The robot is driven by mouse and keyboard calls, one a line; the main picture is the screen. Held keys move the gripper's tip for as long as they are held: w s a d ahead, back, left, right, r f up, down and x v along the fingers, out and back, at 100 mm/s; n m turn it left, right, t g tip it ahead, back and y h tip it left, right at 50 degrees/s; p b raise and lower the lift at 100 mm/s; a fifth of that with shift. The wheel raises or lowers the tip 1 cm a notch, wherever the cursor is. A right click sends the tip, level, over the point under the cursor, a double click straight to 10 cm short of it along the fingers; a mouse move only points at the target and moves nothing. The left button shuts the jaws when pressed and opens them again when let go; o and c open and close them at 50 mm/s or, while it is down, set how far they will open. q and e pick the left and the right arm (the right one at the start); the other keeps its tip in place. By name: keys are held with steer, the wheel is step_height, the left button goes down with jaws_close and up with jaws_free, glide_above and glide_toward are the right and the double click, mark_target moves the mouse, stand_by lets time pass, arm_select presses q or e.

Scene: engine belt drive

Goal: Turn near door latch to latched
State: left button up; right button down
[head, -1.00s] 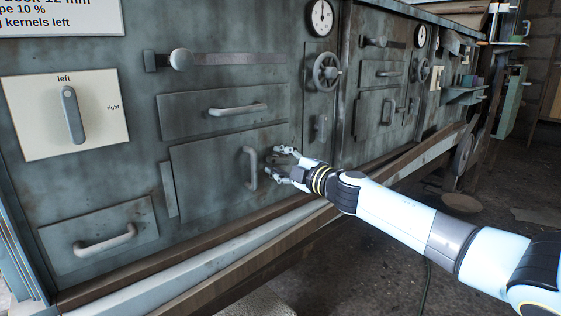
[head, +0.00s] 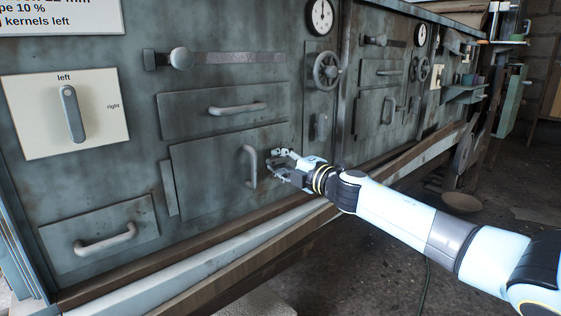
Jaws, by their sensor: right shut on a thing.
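The near door (head: 205,185) is a flat grey-green panel low on the machine's front, with an upright bar handle (head: 249,165) near its right side. It looks closed. My right gripper (head: 277,162) is at the door's right edge, just right of the handle. Its fingers are shut on the small near door latch, which is mostly hidden behind them, so I cannot tell its angle. My left gripper is not in view.
Above the door are a drawer (head: 190,117) and a slider knob (head: 181,59). A handwheel (head: 326,70) and a gauge (head: 320,17) are up to the right. A left/right lever (head: 72,113) is at left. A rail (head: 190,279) runs below.

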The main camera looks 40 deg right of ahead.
steer(key=c, duration=1.3)
jaws_free()
steer(key=shift+o, duration=0.2)
